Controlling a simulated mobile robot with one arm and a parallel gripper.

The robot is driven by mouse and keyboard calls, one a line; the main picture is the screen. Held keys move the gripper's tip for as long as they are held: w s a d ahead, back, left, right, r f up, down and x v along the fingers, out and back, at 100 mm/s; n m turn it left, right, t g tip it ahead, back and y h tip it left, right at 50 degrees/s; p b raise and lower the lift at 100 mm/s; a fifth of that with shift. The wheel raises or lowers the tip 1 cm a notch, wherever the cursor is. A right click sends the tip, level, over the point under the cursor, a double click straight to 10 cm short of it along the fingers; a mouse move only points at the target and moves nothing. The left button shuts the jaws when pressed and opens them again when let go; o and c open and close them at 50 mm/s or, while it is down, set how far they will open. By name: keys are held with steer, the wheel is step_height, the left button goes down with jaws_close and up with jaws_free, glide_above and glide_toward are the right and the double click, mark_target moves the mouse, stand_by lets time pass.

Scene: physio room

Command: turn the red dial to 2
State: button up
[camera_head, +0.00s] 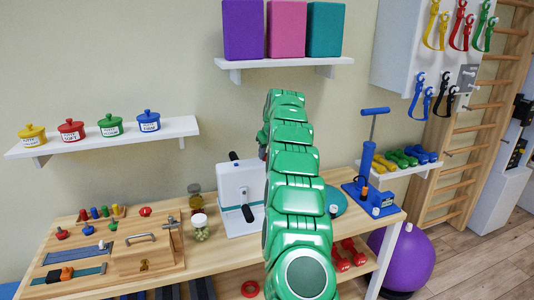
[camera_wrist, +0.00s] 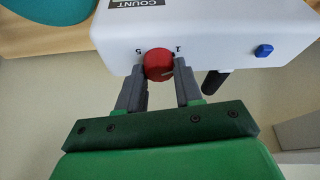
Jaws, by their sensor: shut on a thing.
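The red dial (camera_wrist: 157,61) is on the edge face of a white box (camera_wrist: 215,35) labelled COUNT in the wrist view. The digits 5 and 1 show on either side of the dial; the digit 2 is not visible. A small pale mark shows on the dial's lower right, but I cannot tell which number it points at. My gripper (camera_wrist: 160,74) is shut on the dial, one finger on each side. In the head view the white box (camera_head: 236,180) stands on the wooden table, and my green arm hides the dial and gripper.
The box carries a blue button (camera_wrist: 263,50) and a black handle (camera_wrist: 213,82). Jars (camera_head: 199,228) stand left of the box, and a blue pump-like device (camera_head: 367,165) stands right. A wooden activity board (camera_head: 150,262) lies at left. A shelf with coloured blocks (camera_head: 285,64) hangs above.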

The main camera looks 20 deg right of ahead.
steer(key=m+h, duration=0.1)
steer(key=m, duration=0.1)
steer(key=m+h, duration=0.1)
steer(key=m, duration=0.2)
steer(key=shift+w+a+r, duration=0.1)
steer(key=shift+a, duration=0.05)
steer(key=m, duration=0.2)
steer(key=m+g+h, duration=0.1)
steer(key=m, duration=0.2)
steer(key=shift+a+h, duration=0.1)
steer(key=shift+h, duration=0.2)
steer(key=shift+m, duration=0.4)
steer(key=o, duration=1)
steer(key=shift+o, duration=0.2)
steer(key=v, duration=0.7)
steer(key=shift+a+r, duration=0.15)
steer(key=shift+r, duration=0.15)
